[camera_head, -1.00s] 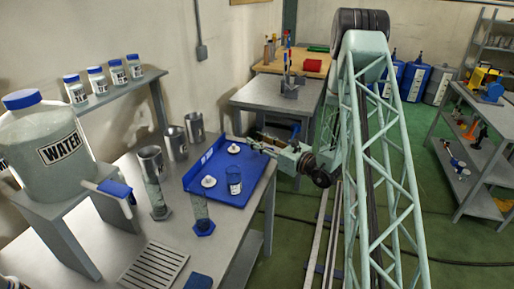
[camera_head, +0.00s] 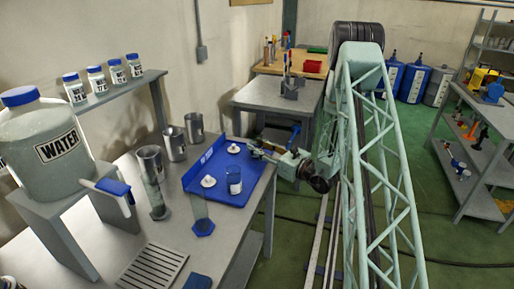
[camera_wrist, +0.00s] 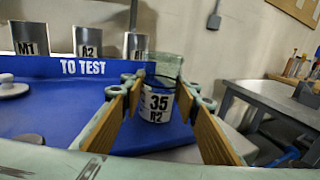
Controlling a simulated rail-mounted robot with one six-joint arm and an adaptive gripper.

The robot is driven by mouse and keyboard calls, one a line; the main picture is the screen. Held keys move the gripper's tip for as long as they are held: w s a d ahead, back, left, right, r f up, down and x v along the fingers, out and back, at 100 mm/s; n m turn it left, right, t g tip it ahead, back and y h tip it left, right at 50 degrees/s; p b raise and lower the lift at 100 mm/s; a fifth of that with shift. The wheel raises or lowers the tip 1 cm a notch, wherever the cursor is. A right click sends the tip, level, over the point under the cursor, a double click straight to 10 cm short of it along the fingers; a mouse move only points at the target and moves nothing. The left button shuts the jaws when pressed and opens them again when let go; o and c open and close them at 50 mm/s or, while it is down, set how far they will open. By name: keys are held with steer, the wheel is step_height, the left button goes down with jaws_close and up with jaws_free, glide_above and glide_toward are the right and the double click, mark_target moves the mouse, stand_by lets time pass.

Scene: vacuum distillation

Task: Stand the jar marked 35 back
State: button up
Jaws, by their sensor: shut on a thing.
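The jar marked 35 (camera_wrist: 157,104) is a clear glass jar with a white label reading 35 and R2. In the wrist view it is upright between the two tan finger pads of my gripper (camera_wrist: 161,100), which is shut on it. Blue tray floor shows around and below it; I cannot tell whether its base touches. In the head view my gripper (camera_head: 256,151) is over the far right end of the blue tray (camera_head: 190,184), and the held jar is hard to make out there. The tray's back wall reads TO TEST.
A labelled jar (camera_head: 234,184) and two white lids (camera_head: 209,181) (camera_head: 234,148) are on the tray. Metal beakers (camera_head: 174,143) stand behind its wall. A tall glass cylinder (camera_head: 202,212) stands in front. A grey table (camera_head: 270,98) lies beyond.

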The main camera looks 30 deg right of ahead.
steer(key=shift+f, duration=0.15)
steer(key=o, duration=1)
steer(key=shift+c, duration=0.2)
steer(key=shift+r, duration=0.2)
steer(key=p+v, duration=0.2)
steer(key=v, duration=1)
steer(key=shift+r, duration=0.1)
